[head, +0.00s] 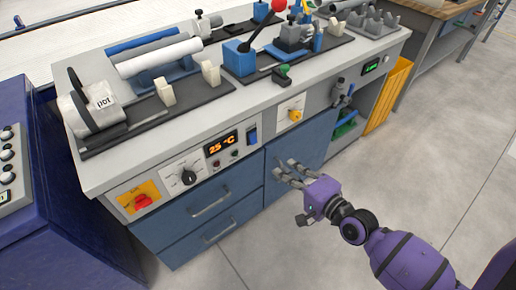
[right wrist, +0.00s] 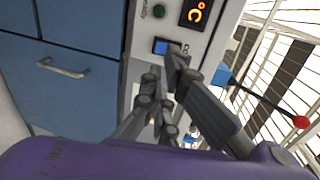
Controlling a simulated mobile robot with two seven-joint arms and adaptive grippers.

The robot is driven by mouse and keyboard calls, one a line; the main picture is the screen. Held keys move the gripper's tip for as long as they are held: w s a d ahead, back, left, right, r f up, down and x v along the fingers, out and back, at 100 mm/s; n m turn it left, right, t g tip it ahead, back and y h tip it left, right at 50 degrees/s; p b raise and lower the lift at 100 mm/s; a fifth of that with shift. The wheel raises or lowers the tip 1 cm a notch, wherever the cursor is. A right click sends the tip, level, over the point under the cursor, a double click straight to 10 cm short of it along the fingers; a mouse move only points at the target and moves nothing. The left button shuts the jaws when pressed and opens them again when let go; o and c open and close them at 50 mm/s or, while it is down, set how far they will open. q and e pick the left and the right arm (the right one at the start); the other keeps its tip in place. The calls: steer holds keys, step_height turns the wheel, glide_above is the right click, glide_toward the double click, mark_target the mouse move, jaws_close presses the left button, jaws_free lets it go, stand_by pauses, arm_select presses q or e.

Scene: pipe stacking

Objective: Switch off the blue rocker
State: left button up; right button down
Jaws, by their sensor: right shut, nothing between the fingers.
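The blue rocker (head: 252,133) sits on the front panel of the bench, just right of the orange temperature display. In the right wrist view the rocker (right wrist: 160,46) shows beyond the fingertips, partly covered by one finger. My right gripper (head: 281,172) is shut and empty, in front of the blue cabinet front, below and right of the rocker in the head view. Its fingers also show in the right wrist view (right wrist: 163,78), pointing towards the panel. I cannot tell the exact gap to the rocker. My left gripper is not in view.
Left of the rocker are the display (head: 222,143), a black knob (head: 188,177) and a red switch on a yellow plate (head: 142,202). A yellow knob plate (head: 291,113) lies to the right. Drawer handles (head: 210,202) stick out below. Open floor lies at right.

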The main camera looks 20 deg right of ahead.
mark_target(252, 144)
steer(key=x, duration=1.4)
steer(key=shift+b, duration=0.4)
